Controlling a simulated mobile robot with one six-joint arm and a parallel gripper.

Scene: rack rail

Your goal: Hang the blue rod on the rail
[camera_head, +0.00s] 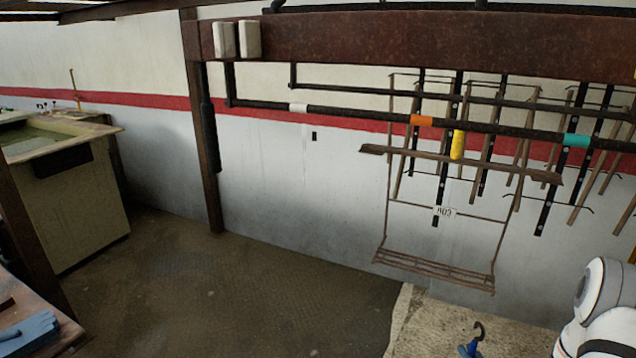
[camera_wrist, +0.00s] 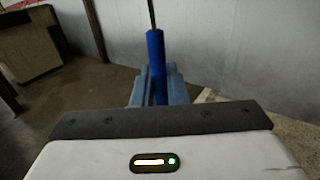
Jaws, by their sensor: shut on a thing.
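The blue rod (camera_wrist: 156,62) stands roughly upright in the wrist view, with a thin dark stem rising from its top out of the picture. My gripper (camera_wrist: 155,88) is shut on it, with blue-grey fingers around its lower part. In the head view the rod's blue body (camera_head: 470,348) shows at the bottom edge, with a dark open hook (camera_head: 479,331) above it. The dark rail (camera_head: 360,115) runs across the upper right, well above the hook and apart from it. It carries white, orange and teal bands. The rod's lower end is hidden.
A yellow piece (camera_head: 458,145) hangs at the rail between the orange and teal bands. A wire rack (camera_head: 440,262) hangs below the rail. A rusty beam (camera_head: 400,40) runs above, with a post (camera_head: 203,150) at left. A tank (camera_head: 75,200) stands far left.

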